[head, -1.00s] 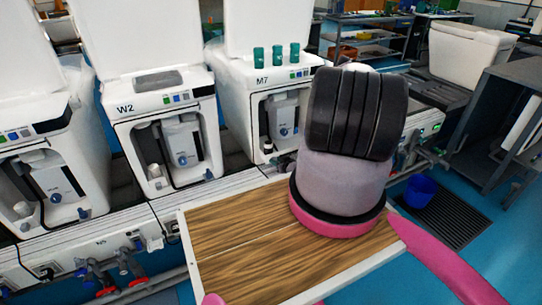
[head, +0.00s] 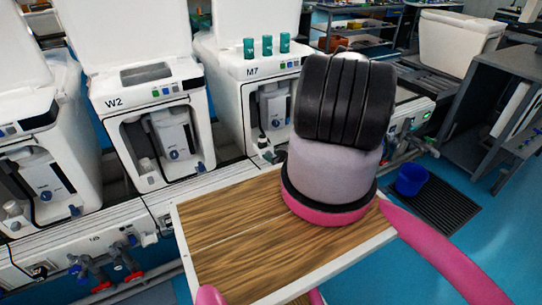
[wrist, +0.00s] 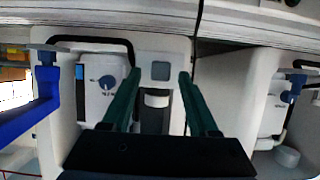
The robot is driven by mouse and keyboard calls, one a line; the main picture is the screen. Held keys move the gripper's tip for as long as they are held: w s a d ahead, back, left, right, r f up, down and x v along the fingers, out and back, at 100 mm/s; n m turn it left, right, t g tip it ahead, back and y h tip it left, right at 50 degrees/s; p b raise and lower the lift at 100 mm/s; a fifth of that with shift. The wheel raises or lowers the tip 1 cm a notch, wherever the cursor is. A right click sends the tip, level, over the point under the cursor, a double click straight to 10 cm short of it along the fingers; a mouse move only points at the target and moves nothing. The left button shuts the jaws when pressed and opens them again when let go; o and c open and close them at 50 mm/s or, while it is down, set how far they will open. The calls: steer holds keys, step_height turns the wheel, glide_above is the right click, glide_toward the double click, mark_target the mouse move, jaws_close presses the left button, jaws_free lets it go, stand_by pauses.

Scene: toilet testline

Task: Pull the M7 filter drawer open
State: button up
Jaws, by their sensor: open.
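The M7 machine (head: 228,72) is white, with its label on the front panel and an open front recess. Inside the recess is a light grey unit (head: 274,108) with a blue dial; my arm hides its right side. My gripper is mostly hidden behind my arm in the head view. In the wrist view my gripper (wrist: 158,78) has two dark green fingers, apart, with no object clearly held. A white panel with a grey square (wrist: 160,70) lies beyond the fingertips. A unit with a blue dial (wrist: 104,84) is left of the fingers. I cannot make out the drawer's own edges.
Several green cups (head: 267,46) stand on top of M7. The W2 machine (head: 150,95) is to its left. Pipes and valves run along the bench front (head: 110,238). A blue bucket (head: 411,180) stands on the floor at right. In the wrist view a blue part (wrist: 45,100) is at left.

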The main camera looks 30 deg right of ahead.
steer(key=v, duration=1)
steer(key=shift+w, duration=0.1)
steer(key=shift+r, duration=0.1)
